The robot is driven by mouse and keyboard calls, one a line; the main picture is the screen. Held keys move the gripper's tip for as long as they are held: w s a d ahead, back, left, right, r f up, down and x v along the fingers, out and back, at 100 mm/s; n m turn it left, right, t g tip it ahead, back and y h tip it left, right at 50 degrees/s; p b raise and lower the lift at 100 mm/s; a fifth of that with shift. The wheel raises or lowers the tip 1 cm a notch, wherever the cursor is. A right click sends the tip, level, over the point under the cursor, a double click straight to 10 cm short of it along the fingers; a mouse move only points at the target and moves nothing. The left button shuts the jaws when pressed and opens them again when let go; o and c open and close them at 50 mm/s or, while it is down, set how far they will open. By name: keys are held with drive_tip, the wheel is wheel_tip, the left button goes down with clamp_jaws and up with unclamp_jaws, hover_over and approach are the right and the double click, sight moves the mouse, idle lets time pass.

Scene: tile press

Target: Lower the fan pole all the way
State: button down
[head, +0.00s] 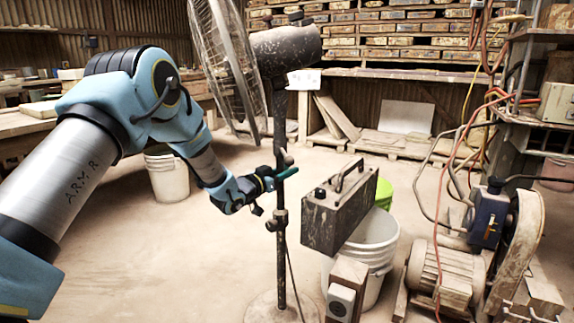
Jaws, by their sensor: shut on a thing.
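The fan pole (281,249) is a thin dark upright post in the middle of the head view. It carries a dusty motor housing (287,50) and a round wire fan cage (225,65) at its top. A round base (262,310) shows partly at the bottom edge. A collar with a knob (277,220) sits on the pole below my gripper. My gripper (284,176), with teal fingers, reaches in from the left and is shut on the fan pole just below a small fitting (287,158). The exact finger contact is too small to see.
A motor with a belt guard (450,272) and hanging cables are at the right. Another bucket (166,175) stands behind my arm. Floor left of the pole is clear.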

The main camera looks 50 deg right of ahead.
drive_tip(key=shift+f, duration=0.3)
drive_tip(key=c, duration=0.6)
unclamp_jaws()
drive_tip(key=shift+r, duration=0.1)
drive_tip(key=a, duration=0.3)
drive_tip(key=a+p, duration=0.1)
drive_tip(key=a, duration=0.7)
drive_tip(key=shift+s, duration=0.35)
